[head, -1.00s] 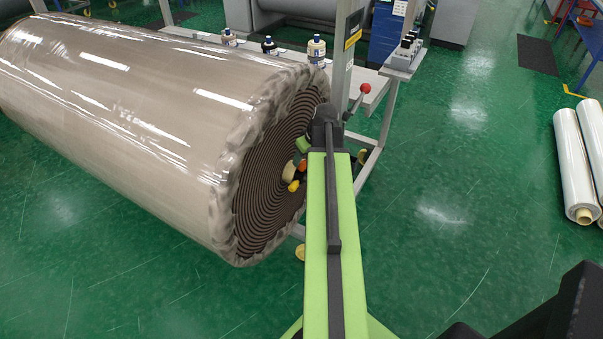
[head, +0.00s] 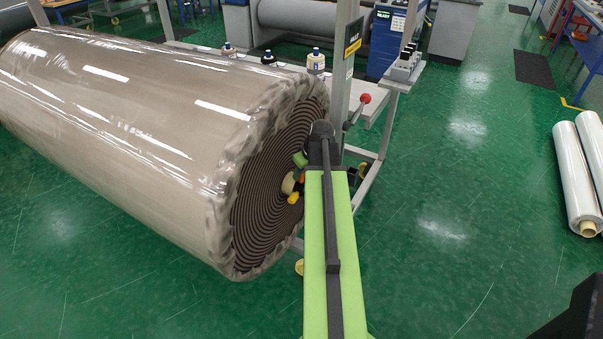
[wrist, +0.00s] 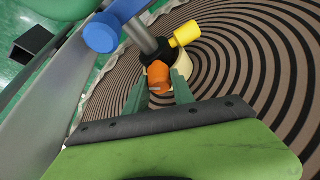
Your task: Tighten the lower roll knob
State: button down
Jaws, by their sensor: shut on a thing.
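In the wrist view an orange knob (wrist: 158,75) sits between the two teal fingers of my gripper (wrist: 159,88), which is shut on it. A yellow knob (wrist: 186,34) sticks out beyond it from a black collar (wrist: 155,53) on a grey shaft. Behind them is the spiral end face of the large wrapped roll (wrist: 235,60), with its pale core (wrist: 180,72) partly hidden. In the head view the wrapped roll (head: 130,120) lies at the left, and the yellow knob (head: 293,198) shows at its end face. My arm hides most of the gripper there.
A blue-ended handle (wrist: 101,34) crosses near the knobs in the wrist view. A grey post (head: 341,75) and a red-ball lever (head: 364,99) stand behind my arm in the head view. White rolls (head: 580,175) lie at the right. Green floor (head: 440,230) between is clear.

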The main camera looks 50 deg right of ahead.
jog(key=m+h, duration=0.1)
jog(key=m, duration=0.1)
jog(key=shift+a+m, duration=0.1)
jog(key=shift+m, duration=0.3)
jog(key=shift+m+g+h, duration=0.3)
jog(key=shift+m+h, duration=0.1)
jog(key=shift+m, duration=0.6)
jog(key=c, duration=1.1)
grip_release()
jog(key=shift+o, duration=0.2)
